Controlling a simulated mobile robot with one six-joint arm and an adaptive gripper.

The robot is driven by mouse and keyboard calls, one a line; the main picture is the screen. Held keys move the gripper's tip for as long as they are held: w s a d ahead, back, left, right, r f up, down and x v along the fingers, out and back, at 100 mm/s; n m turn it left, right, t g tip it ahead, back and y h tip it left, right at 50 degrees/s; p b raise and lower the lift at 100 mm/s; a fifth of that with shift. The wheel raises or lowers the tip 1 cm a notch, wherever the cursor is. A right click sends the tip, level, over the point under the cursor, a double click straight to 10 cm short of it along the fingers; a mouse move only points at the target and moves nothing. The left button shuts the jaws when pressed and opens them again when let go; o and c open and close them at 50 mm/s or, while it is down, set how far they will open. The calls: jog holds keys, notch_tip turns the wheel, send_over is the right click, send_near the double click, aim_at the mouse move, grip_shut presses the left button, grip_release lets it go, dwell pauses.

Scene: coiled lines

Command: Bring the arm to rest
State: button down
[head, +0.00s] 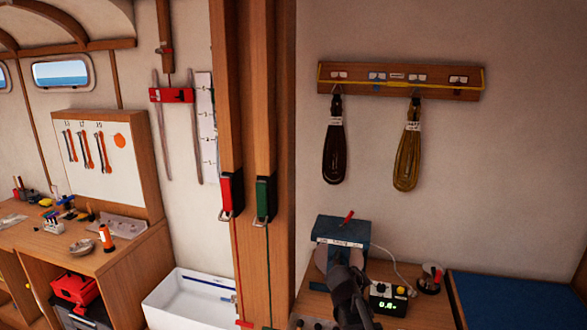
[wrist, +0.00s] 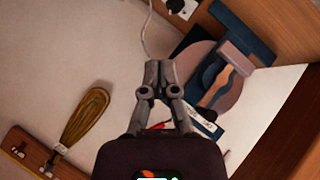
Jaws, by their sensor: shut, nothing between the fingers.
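In the wrist view, my gripper (wrist: 158,70) has its two grey fingers together, with nothing held between them. In the head view, a dark part of my arm (head: 350,290) rises at the bottom, right of the middle, in front of the bench with the blue device. I cannot make out the fingertips there. In the wrist view, the fingers show apart from the yellow-brown coil (wrist: 85,115) at the left and the blue device with a round disc (wrist: 215,75) at the right; their distance in depth is unclear.
A dark coil (head: 334,140) and a yellow coil (head: 407,157) hang from a wooden rack (head: 400,80). The blue device (head: 342,232) stands on the bench beside a small box with a lit display (head: 388,300). A wooden post (head: 255,110) stands left; bare wall surrounds the coils.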

jog(key=s+a+f+m+g+y, duration=0.1)
jog(key=s+a+f+g+y, duration=0.1)
jog(key=s, duration=0.7)
jog(key=s+a+f+g+y, duration=0.3)
jog(key=s+f+g+y, duration=0.2)
jog(key=s, duration=0.5)
jog(key=shift+a+f+m+g+b, duration=0.2)
jog(key=shift+f+m+g+b, duration=0.15)
jog(key=shift+f, duration=0.25)
